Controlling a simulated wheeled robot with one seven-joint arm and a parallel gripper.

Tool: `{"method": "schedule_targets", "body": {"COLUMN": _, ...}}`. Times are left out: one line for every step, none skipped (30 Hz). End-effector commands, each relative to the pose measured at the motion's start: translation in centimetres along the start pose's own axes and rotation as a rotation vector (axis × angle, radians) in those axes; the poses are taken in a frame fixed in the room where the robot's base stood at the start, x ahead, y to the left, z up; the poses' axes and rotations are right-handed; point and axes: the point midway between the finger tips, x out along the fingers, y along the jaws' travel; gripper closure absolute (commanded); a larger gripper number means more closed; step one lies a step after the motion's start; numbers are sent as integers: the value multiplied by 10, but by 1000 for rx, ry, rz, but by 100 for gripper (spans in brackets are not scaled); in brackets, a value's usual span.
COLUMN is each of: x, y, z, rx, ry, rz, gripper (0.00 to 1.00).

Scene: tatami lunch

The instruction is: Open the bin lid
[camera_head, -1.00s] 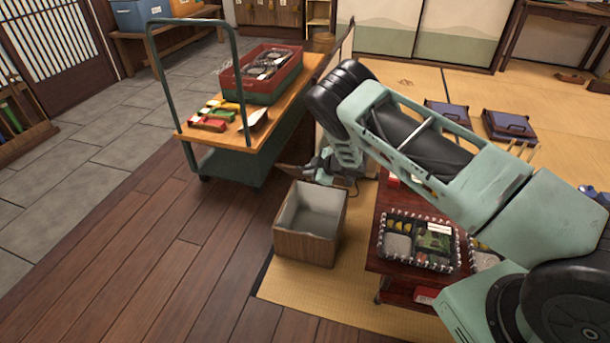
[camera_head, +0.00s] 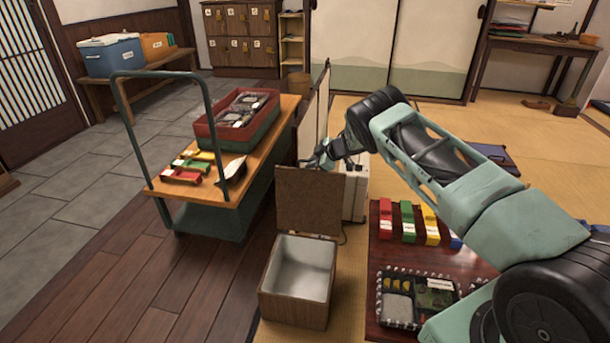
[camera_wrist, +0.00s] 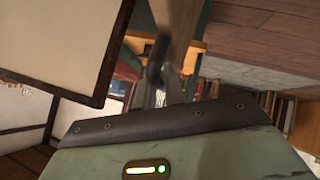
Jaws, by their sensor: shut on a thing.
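The bin (camera_head: 296,310) is a wooden box with a pale inside, on the floor left of the low red table. Its brown square lid (camera_head: 309,212) stands upright at the bin's back edge, and the bin's mouth is uncovered. My gripper (camera_head: 322,160) is at the lid's top edge, shut on the lid; the arm partly hides the contact. In the wrist view my gripper's fingers (camera_wrist: 158,75) are close to a brown upright strip, which looks like the lid seen edge-on.
A cart (camera_head: 262,160) with a red crate (camera_head: 213,128) and coloured items stands left of the bin. A folding screen (camera_head: 313,115) and a white box (camera_head: 356,192) are behind the lid. The low red table (camera_head: 395,262) with a bento box is at right.

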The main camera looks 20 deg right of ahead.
Motion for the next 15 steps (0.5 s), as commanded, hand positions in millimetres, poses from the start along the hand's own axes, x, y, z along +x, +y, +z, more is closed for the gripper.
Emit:
{"method": "schedule_targets", "body": {"x": 3, "y": 3, "z": 6, "rx": -5, "ry": 0, "rz": 0, "gripper": 100}}
{"method": "schedule_targets", "body": {"x": 3, "y": 5, "z": 8, "rx": -5, "ry": 0, "rz": -1, "gripper": 100}}
{"method": "schedule_targets", "body": {"x": 4, "y": 8, "z": 10, "rx": -5, "ry": 0, "rz": -1, "gripper": 100}}
{"method": "schedule_targets", "body": {"x": 4, "y": 10, "z": 11, "rx": -5, "ry": 0, "rz": -1, "gripper": 100}}
{"method": "schedule_targets", "body": {"x": 4, "y": 11, "z": 12, "rx": -5, "ry": -1, "rz": -2, "gripper": 100}}
{"method": "schedule_targets", "body": {"x": 4, "y": 13, "z": 13, "rx": -5, "ry": 0, "rz": -2, "gripper": 100}}
{"method": "schedule_targets", "body": {"x": 4, "y": 14, "z": 14, "rx": -4, "ry": 0, "rz": -2, "gripper": 100}}
{"method": "schedule_targets", "body": {"x": 4, "y": 15, "z": 15, "rx": -3, "ry": 0, "rz": -2, "gripper": 100}}
{"method": "schedule_targets", "body": {"x": 4, "y": 16, "z": 15, "rx": -3, "ry": 0, "rz": -2, "gripper": 100}}
{"method": "schedule_targets", "body": {"x": 4, "y": 17, "z": 15, "rx": -4, "ry": 0, "rz": -3, "gripper": 100}}
{"method": "schedule_targets", "body": {"x": 4, "y": 18, "z": 15, "rx": -4, "ry": 0, "rz": -3, "gripper": 100}}
{"method": "schedule_targets", "body": {"x": 4, "y": 18, "z": 16, "rx": -4, "ry": 0, "rz": -3, "gripper": 100}}
{"method": "schedule_targets", "body": {"x": 4, "y": 18, "z": 16, "rx": -4, "ry": 0, "rz": -3, "gripper": 100}}
{"method": "schedule_targets", "body": {"x": 4, "y": 18, "z": 16, "rx": -4, "ry": 0, "rz": -3, "gripper": 100}}
{"method": "schedule_targets", "body": {"x": 4, "y": 18, "z": 15, "rx": -3, "ry": 1, "rz": -4, "gripper": 100}}
